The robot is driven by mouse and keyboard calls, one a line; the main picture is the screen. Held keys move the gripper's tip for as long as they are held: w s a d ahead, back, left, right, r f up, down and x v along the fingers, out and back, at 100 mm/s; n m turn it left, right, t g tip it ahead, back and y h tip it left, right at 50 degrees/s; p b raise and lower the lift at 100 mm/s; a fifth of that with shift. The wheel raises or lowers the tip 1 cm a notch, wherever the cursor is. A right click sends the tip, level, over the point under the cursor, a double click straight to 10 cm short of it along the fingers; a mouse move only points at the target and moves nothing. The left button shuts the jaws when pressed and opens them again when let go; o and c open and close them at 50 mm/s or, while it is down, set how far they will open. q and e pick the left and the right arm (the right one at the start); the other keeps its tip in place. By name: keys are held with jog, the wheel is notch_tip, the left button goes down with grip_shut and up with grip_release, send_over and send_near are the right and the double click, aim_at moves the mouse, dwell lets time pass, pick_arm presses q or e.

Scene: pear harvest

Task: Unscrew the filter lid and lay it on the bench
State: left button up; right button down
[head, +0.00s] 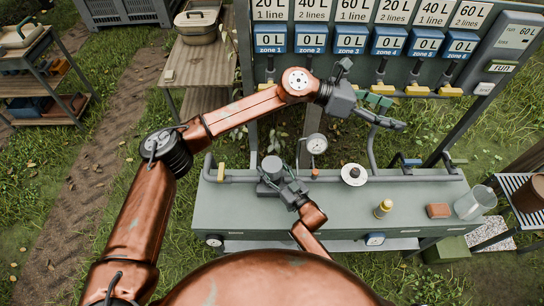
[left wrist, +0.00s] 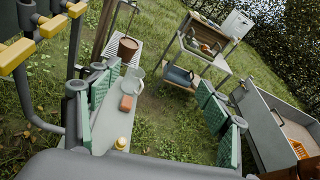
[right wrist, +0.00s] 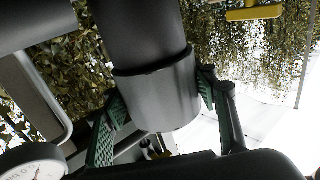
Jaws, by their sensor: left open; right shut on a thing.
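A grey cylinder (head: 271,165), seemingly the filter's top part, stands on the left half of the green bench (head: 330,208) beside the pipe. My right gripper (head: 283,186) is shut around it. In the right wrist view, green pads press on both sides of its lighter grey collar (right wrist: 160,97); the gripper hides the part below. I cannot tell whether the lid is loose. A white disc with a black centre (head: 354,174) is on the bench, right of the gauge. My left gripper (head: 390,113) is open and empty above the back of the bench, in front of the zone panel.
A pressure gauge (head: 317,144) stands close right of the cylinder. A grey pipe (head: 420,179) runs along the bench's back. Yellow valve handles (head: 418,91) hang near my left gripper. The bench's front middle is clear.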

pick_arm(q)
jog(key=w+d+r+n+t+h, duration=0.1)
jog(key=w+r+t+h, duration=0.1)
jog(key=r, duration=0.3)
jog(key=w+d+r+n+t+h, duration=0.1)
jog(key=w+d+r+h, duration=0.1)
jog(key=r, duration=0.4)
jog(key=w+n+t+y, duration=0.2)
jog(key=w+n+t, duration=0.3)
jog(key=w+t, duration=0.15)
jog(key=g+y, duration=0.8)
jog(key=y, duration=0.9)
send_over(272, 164)
jog(key=shift+n+t, duration=0.25)
jog(key=shift+n, duration=0.15)
jog(key=f, duration=4.2)
jog(key=shift+w+d+f, duration=0.1)
jog(key=shift+d, duration=0.1)
jog(key=shift+a+f, duration=0.2)
jog(key=shift+f, duration=3.9)
jog(key=shift+c, duration=0.4)
